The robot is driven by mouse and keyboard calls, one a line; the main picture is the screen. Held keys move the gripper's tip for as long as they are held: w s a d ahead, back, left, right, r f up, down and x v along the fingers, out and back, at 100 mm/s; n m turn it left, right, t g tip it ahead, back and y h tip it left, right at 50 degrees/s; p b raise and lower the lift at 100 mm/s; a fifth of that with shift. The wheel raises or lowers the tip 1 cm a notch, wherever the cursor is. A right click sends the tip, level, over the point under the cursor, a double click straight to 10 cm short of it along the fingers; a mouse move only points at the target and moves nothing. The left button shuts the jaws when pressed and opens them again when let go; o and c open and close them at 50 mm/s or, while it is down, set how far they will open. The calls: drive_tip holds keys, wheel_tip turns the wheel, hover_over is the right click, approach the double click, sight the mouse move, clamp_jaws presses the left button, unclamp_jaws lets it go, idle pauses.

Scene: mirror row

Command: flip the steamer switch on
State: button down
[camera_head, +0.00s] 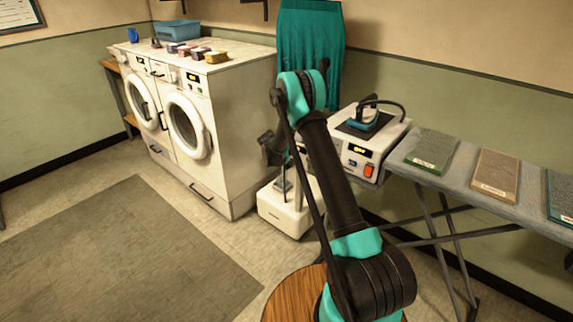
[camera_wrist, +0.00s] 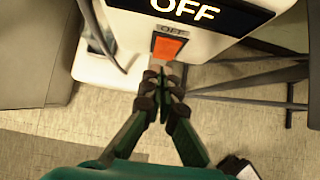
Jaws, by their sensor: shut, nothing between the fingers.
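The white steamer unit (camera_head: 355,167) stands at the left end of the ironing board, with an iron (camera_head: 368,118) on top. Its front has a lit display (camera_head: 359,152) and an orange switch (camera_head: 369,171). In the wrist view the display (camera_wrist: 186,10) reads OFF. The orange switch (camera_wrist: 168,48) sits below it under a small OFF label. My gripper (camera_wrist: 164,78) is shut and empty. Its fingertips appear just below the switch in the wrist view; I cannot tell whether they touch the unit. In the head view my arm hides part of the unit's left side.
The ironing board (camera_head: 459,178) runs right with several folded cloths on it. A white floor base with a pole (camera_head: 286,217) stands below left of the unit. Two washing machines (camera_head: 190,128) are at the left, and a teal cloth (camera_head: 309,40) hangs behind. The floor at left is clear.

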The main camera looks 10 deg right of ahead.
drive_tip(key=shift+w+d, duration=0.35)
drive_tip(key=shift+w+d+f, duration=0.15)
drive_tip(key=shift+w+d, duration=0.05)
drive_tip(key=shift+d, duration=0.1)
drive_tip(key=shift+a, duration=0.1)
drive_tip(key=shift+r, duration=0.85)
